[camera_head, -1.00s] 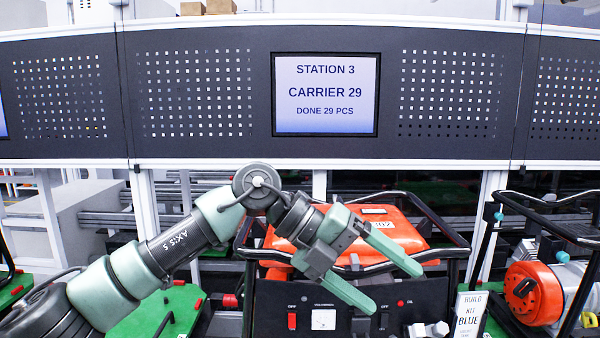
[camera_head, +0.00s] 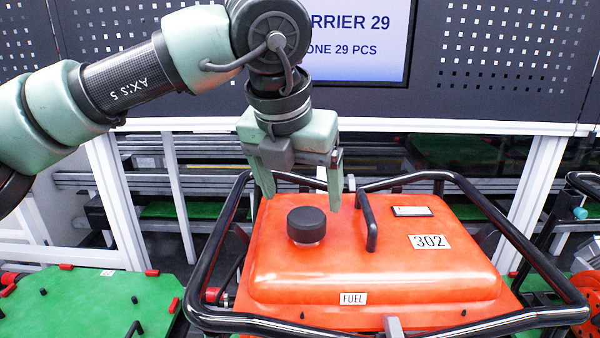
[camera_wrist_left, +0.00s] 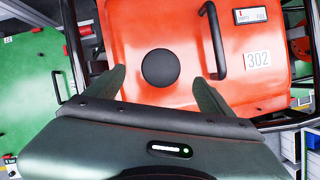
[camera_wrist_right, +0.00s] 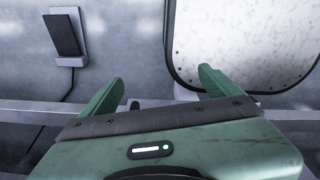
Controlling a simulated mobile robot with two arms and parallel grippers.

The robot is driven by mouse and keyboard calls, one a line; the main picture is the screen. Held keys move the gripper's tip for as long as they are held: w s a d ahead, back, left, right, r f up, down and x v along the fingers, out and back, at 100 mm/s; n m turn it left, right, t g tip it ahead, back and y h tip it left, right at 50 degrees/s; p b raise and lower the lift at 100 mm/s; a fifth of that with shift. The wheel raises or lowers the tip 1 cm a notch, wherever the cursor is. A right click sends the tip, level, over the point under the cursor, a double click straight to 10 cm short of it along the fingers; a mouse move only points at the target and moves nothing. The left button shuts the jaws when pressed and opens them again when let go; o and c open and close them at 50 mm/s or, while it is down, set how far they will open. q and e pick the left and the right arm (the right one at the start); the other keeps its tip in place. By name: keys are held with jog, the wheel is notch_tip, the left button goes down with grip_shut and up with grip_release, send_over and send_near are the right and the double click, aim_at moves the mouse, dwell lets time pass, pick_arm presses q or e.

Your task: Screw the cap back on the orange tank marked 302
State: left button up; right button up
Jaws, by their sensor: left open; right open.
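The orange tank (camera_head: 380,262) sits inside a black tubular frame and carries a label 302 (camera_head: 429,241) and a FUEL label. A round black cap (camera_head: 306,225) stands upright at the tank's filler; I cannot tell whether it is tight. The left wrist view shows the cap (camera_wrist_left: 160,68) from above. My left gripper (camera_head: 300,200) points down, open and empty, above and apart from the cap, its fingers toward the cap's far side in the head view. My right gripper (camera_wrist_right: 160,90) is open and empty in its own wrist view, facing a grey wall, away from the tank.
A black handle (camera_head: 369,222) stands on the tank just right of the cap. The black tube frame (camera_head: 540,262) surrounds the tank. A green carrier plate (camera_head: 90,300) lies at left. A screen (camera_head: 355,40) hangs behind on the dark panel.

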aim_at(304, 215)
pick_arm(q)
jog(key=p+x, duration=0.1)
jog(key=x, duration=0.4)
jog(key=shift+d+f+p, duration=0.1)
jog(key=shift+f+p, duration=0.15)
jog(key=shift+p, duration=0.15)
jog(key=shift+w+f, duration=0.15)
jog(key=shift+f, duration=0.15)
jog(key=c, duration=1.4)
jog(key=shift+m+h+b, duration=0.3)
jog(key=shift+m+h, duration=0.1)
jog(key=shift+m, duration=0.4)
jog(key=shift+c, duration=0.2)
jog(key=m+h, duration=0.1)
jog(key=m, duration=0.2)
jog(key=shift+g, duration=0.4)
